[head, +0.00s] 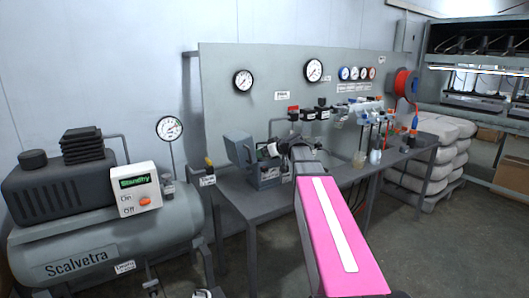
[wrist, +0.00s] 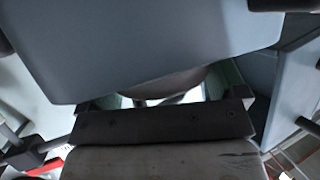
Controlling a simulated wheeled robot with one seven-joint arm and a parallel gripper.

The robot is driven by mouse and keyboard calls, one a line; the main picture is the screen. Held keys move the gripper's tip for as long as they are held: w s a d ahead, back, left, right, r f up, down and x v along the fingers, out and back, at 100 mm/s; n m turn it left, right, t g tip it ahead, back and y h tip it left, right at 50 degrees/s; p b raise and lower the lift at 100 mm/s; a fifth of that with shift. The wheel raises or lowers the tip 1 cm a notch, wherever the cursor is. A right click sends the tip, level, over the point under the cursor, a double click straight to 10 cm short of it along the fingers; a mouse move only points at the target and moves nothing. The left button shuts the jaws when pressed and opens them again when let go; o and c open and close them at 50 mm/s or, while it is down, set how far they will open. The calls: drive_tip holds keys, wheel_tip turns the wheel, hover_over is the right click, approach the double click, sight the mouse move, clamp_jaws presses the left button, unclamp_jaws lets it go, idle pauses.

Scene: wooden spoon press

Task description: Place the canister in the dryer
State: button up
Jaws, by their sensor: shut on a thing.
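A grey box with a raised lid, apparently the dryer (head: 267,181), stands at the left end of the bench in the head view. My gripper (head: 291,146) is at or just above the box's right side, at the end of my arm. In the wrist view my gripper (wrist: 165,97) is shut on a pale, rounded thing, probably the canister (wrist: 185,97), of which only a small part shows between the fingers. A large blue-grey panel (wrist: 150,45), perhaps the dryer's lid, covers much of that view close by. I cannot tell whether the canister is inside the box.
A compressor (head: 100,235) with a "Standby" display (head: 134,182) stands at the left. A gauge panel (head: 260,115) rises behind the bench (head: 240,205).

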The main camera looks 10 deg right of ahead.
drive_tip(key=o, duration=1.4)
drive_tip(key=shift+f, duration=0.1)
drive_tip(key=v, duration=1.2)
